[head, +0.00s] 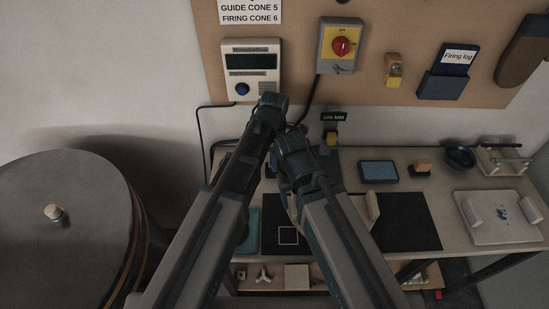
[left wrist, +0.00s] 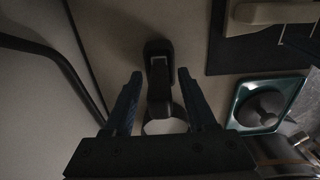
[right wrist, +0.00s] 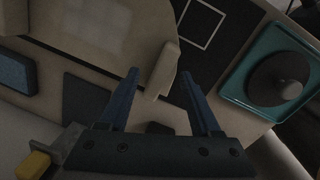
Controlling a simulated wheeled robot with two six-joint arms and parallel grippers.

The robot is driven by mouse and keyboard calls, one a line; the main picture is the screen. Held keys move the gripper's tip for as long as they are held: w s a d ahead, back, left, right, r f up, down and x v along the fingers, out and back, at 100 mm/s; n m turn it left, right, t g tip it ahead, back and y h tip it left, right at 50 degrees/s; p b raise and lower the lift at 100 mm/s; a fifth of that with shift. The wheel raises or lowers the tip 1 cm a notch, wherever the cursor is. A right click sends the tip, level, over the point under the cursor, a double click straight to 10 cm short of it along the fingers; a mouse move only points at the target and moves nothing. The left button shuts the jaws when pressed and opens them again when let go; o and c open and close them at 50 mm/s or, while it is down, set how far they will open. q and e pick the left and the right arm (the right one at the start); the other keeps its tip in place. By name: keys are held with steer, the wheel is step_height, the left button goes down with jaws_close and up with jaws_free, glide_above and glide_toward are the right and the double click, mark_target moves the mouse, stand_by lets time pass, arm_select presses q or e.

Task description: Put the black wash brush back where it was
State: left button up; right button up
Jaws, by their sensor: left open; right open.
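A small black object (left wrist: 158,62) with a grey slot lies between and beyond the fingertips of my left gripper (left wrist: 160,80) in the left wrist view. I cannot tell whether it is the wash brush or its rest; no other brush is clear. My left gripper is open, and no contact shows. In the head view its fingers are hidden behind my arm. My right gripper (right wrist: 160,74) is open and empty above a round beige board (right wrist: 100,50) with a raised bar (right wrist: 162,70). In the head view my arms hide much of the table's middle.
A teal tray (right wrist: 237,88) holds a dark round thing (right wrist: 275,80). A black mat (head: 412,222) lies on the table (head: 440,190). A blue pad (head: 379,171), a blue bowl (head: 459,156) and a white tray (head: 503,218) stand right. A control box (head: 251,69) hangs behind my left gripper.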

arm_select(q)
steer(key=shift+r, duration=0.1)
arm_select(e)
steer(key=shift+r, duration=0.1)
arm_select(q)
step_height(320, 180, up, 12)
steer(key=p, duration=1.2)
steer(key=shift+r, duration=0.1)
arm_select(e)
step_height(320, 180, up, 12)
arm_select(q)
steer(key=s+a+m, duration=0.5)
steer(key=a+m, duration=0.4)
steer(key=s+a+m, duration=0.4)
steer(key=a+m, duration=0.4)
steer(key=m, duration=0.1)
steer(key=s+d+m+y, duration=0.1)
steer(key=s+d+m, duration=0.2)
steer(key=s+d, duration=0.3)
steer(key=shift+d+m, duration=0.4)
steer(key=shift+d, duration=2.1)
